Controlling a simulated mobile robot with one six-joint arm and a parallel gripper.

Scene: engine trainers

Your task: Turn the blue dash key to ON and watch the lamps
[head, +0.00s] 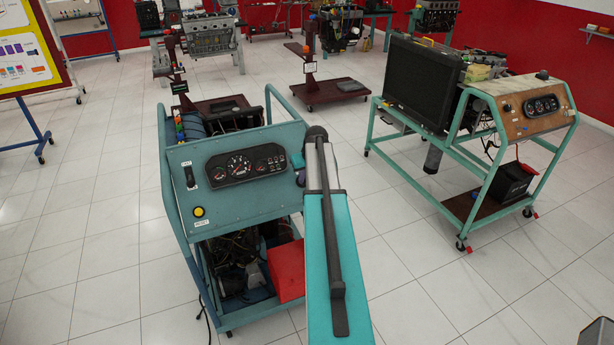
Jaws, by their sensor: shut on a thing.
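The blue trainer's dash panel (235,200) faces me, left of centre. It carries a black gauge cluster (247,166), a black switch (190,176) and a yellow button (199,211). The gauges show red marks; I cannot make out any lit lamp at this size. My gripper (299,170) is at the panel's right end, mostly hidden behind my arm. Only a small dark part shows left of the arm, against the panel. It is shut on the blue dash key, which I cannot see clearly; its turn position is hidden.
A red box (287,271) sits low in the blue trainer's frame. A second trainer with a wooden dash (525,108) and a black radiator (422,85) stands to the right, across clear tiled floor. Engine stands line the back. A yellow-framed board (30,45) is at far left.

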